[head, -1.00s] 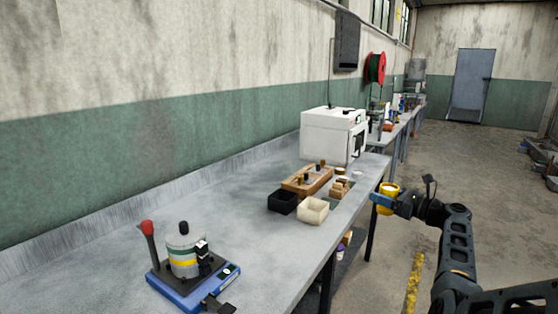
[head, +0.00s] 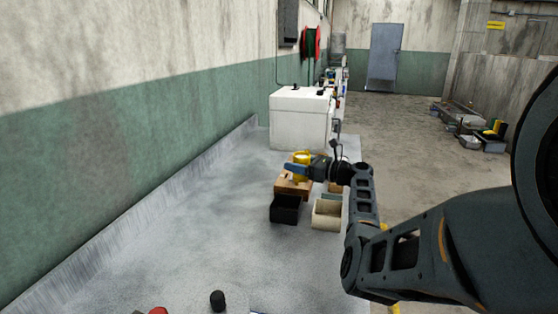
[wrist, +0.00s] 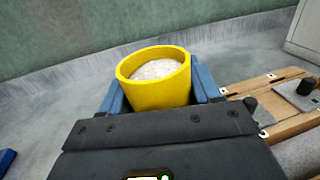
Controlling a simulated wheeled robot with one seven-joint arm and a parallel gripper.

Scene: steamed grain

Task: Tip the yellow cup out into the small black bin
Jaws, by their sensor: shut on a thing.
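The yellow cup (head: 301,158) is held upright by my gripper (head: 295,168). In the wrist view the yellow cup (wrist: 158,90) sits between the two blue fingers of my gripper (wrist: 155,88), with white grain visible inside it. The small black bin (head: 285,209) stands on the grey bench, nearer to the head camera and slightly left of the cup. The bin is open at the top and its inside looks dark.
A cream bin (head: 327,214) stands right of the black bin. A wooden block (head: 292,187) lies behind them, and also shows in the wrist view (wrist: 265,92). A white box-shaped machine (head: 300,118) stands farther back. The bench (head: 190,230) left of the bins is clear.

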